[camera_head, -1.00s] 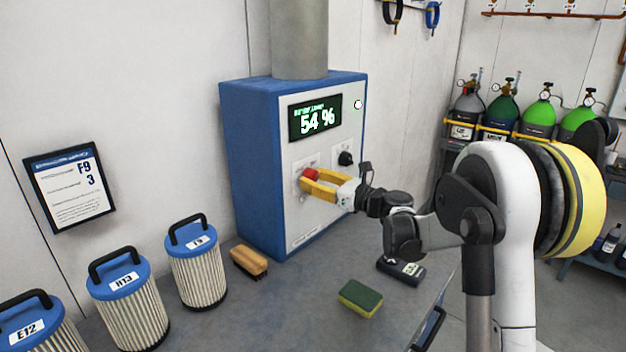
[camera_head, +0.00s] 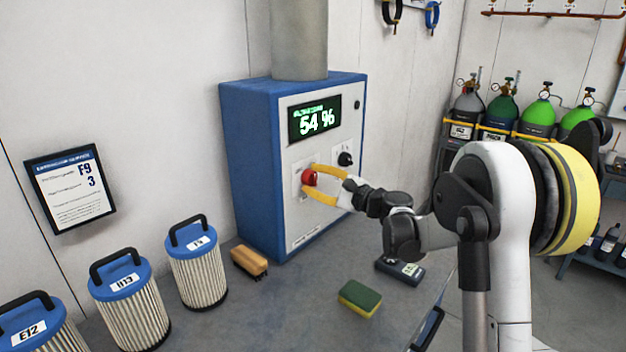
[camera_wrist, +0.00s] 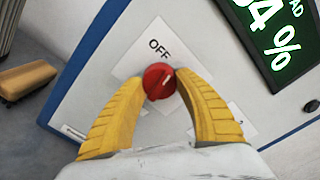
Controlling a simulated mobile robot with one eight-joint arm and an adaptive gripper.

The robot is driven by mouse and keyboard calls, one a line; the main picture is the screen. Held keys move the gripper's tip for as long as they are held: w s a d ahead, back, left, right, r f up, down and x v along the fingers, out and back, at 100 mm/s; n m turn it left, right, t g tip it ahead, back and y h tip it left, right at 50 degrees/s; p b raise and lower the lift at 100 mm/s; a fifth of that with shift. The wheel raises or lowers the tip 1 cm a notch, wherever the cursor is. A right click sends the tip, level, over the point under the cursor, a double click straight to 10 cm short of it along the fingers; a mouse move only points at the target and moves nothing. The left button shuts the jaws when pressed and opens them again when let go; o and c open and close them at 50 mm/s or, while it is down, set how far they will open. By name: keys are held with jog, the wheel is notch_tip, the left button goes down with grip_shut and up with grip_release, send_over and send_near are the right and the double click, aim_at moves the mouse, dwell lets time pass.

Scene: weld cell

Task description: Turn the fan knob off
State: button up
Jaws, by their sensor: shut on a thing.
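The red fan knob (camera_head: 310,178) is on the front of the blue and white cabinet (camera_head: 250,165), below its display. My gripper (camera_head: 311,181) has its yellow fingers on either side of the knob and is shut on it. In the wrist view the red knob (camera_wrist: 159,82) sits between the two fingertips. The OFF label (camera_wrist: 160,47) is on the white plate just above it. The knob's short white mark appears to point up and right in that view, roughly toward the OFF side; its exact alignment is hard to tell.
The display (camera_head: 315,118) reads 54 %. A black knob (camera_head: 345,159) is right of the red one. A small dark round spot (camera_head: 357,105) is beside the display. Filter canisters (camera_head: 196,265), a brush (camera_head: 249,261), a sponge (camera_head: 359,298) and a dark handheld device (camera_head: 399,270) stand or lie on the bench.

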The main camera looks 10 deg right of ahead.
jog(key=n, duration=0.6)
jog(key=shift+r+n, duration=0.1)
jog(key=shift+n, duration=0.3)
dwell(0.4)
jog(key=o, duration=1.2)
jog(key=shift+d, duration=0.1)
jog(key=v, duration=1.2)
